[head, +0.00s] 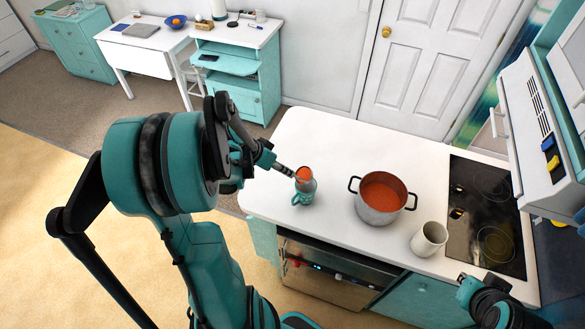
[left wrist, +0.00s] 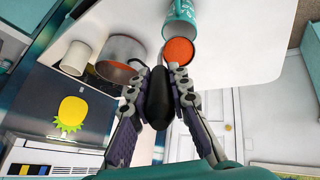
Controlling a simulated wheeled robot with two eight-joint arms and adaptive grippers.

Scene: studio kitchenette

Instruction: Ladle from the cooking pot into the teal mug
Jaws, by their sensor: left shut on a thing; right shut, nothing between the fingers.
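My left gripper (head: 264,156) is shut on the dark handle (left wrist: 158,98) of the ladle. The ladle bowl (left wrist: 179,52) holds orange-red soup. In the head view the ladle bowl (head: 304,174) appears at the top of the teal mug (head: 302,196), covering much of its mouth; I cannot tell whether they touch. The mug stands upright on the white counter and also shows in the left wrist view (left wrist: 183,12). The metal cooking pot (head: 379,205), with orange-red soup inside, stands to the right of the mug. My right gripper (head: 466,288) is shut and empty at the lower right.
A pale cup or canister (head: 429,239) stands right of the pot, close to the black cooktop (head: 484,215). The white counter (head: 320,135) is clear behind the mug and pot. A desk (head: 145,45) and a white door (head: 425,60) are in the background.

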